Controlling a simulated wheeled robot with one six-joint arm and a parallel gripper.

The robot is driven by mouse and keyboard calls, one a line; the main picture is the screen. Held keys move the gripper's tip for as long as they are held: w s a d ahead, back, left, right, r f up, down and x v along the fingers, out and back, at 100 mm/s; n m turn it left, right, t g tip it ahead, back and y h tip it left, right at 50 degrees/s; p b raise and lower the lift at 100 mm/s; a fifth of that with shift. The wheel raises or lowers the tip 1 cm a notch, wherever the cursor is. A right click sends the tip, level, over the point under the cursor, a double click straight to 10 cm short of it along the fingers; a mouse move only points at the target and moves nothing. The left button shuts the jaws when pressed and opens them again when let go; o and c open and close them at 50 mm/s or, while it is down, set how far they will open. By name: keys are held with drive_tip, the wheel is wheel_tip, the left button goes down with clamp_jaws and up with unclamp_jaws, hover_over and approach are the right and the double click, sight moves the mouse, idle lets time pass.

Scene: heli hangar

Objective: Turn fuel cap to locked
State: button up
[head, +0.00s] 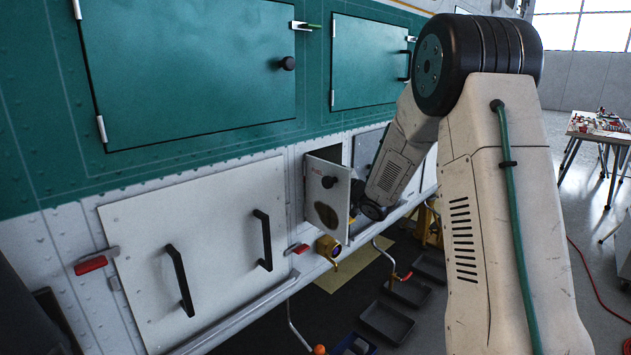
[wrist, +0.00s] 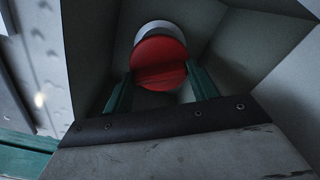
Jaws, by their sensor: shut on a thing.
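The fuel cap (wrist: 160,58) is a round red disc with a raised bar across it, seen in the wrist view inside a grey recess. It sits in front of a pale round neck (wrist: 166,31). My gripper (wrist: 158,82) has its two green fingers on either side of the cap, shut on it. In the head view, the small fuel door (head: 327,192) with red lettering and a black knob stands open. It and my arm hide the cap and my gripper there. I cannot tell from the markings whether the cap is locked.
The recess walls (wrist: 228,40) stand close around the cap. A large white panel (head: 200,250) with black handles and green doors (head: 190,70) are on the aircraft side. Dark trays (head: 385,322) lie on the floor below. A cluttered table (head: 600,130) stands at the far right.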

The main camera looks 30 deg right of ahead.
drive_tip(key=m, duration=0.4)
drive_tip(key=shift+d+f, duration=0.1)
drive_tip(key=shift+f, duration=0.15)
drive_tip(key=shift+m, duration=1.3)
drive_tip(key=o, duration=1)
drive_tip(key=shift+r, duration=0.1)
drive_tip(key=shift+s, duration=0.15)
drive_tip(key=v, duration=0.7)
drive_tip(key=shift+s, duration=0.25)
